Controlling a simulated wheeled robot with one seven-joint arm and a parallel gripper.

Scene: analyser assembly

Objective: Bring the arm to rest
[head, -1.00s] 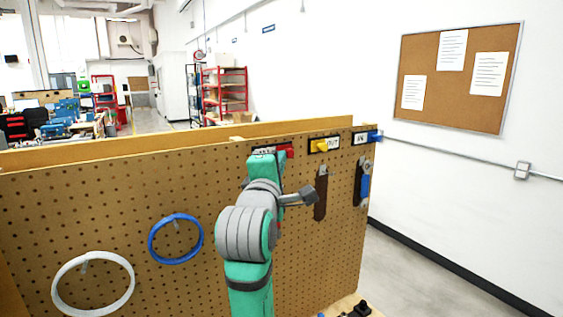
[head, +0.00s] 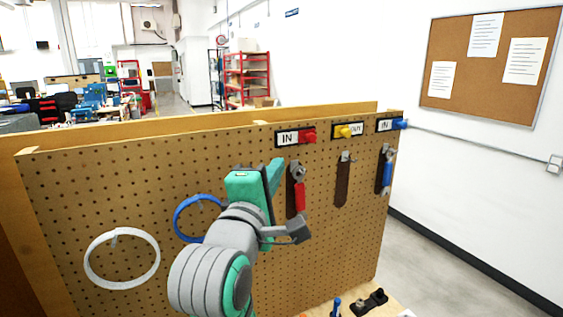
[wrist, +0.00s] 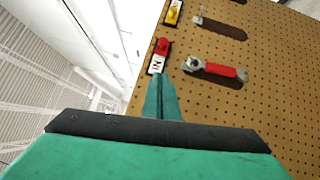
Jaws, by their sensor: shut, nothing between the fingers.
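My arm, green and grey, stands in front of the pegboard (head: 110,200) in the head view. My gripper (head: 275,172) is at its upper end, left of a red-handled tool (head: 299,195). In the wrist view my gripper (wrist: 160,95) shows as green fingers together, shut and empty. Their tips point toward the label with the red knob (wrist: 161,48), with the red-handled tool (wrist: 220,71) to the right. I cannot tell how far the fingertips are from the board.
A blue hoop (head: 182,226) and a white hoop (head: 90,273) hang at left. A yellow knob (head: 343,131), a blue knob (head: 400,124) and a blue-handled tool (head: 386,176) are at right. Small dark parts (head: 370,302) lie on the bench below. Floor (head: 440,270) is clear at right.

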